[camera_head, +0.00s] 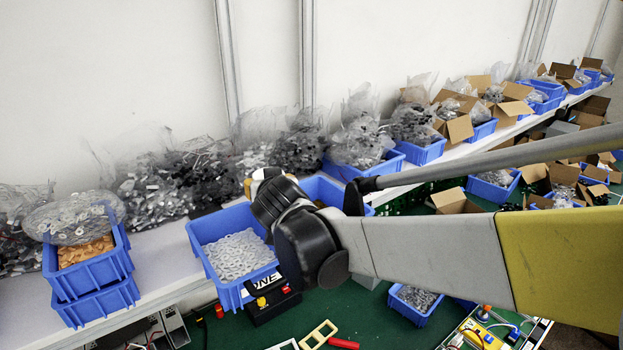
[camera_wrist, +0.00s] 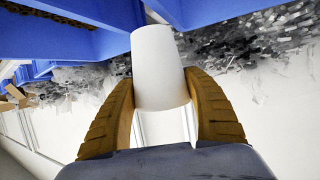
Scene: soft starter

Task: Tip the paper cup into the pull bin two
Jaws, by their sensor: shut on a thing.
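My gripper (camera_wrist: 160,82) is shut on a white paper cup (camera_wrist: 160,62). Its brown ridged fingers press the cup from both sides in the wrist view. The cup's far end lies close to blue bin walls along the top of that view; I cannot tell whether they touch. In the head view my gripper (camera_head: 262,180) is over the shelf, above and behind a blue bin of white washer-like parts (camera_head: 208,262). Another blue bin (camera_head: 322,188) shows partly behind my wrist. No label shows which is pull bin two.
Stacked blue bins with orange parts (camera_head: 92,285) stand at left. Clear bags of parts (camera_head: 165,185) crowd the back of the white shelf. More blue bins and open cartons (camera_head: 455,125) run right. A green bench (camera_head: 370,318) with tools lies below.

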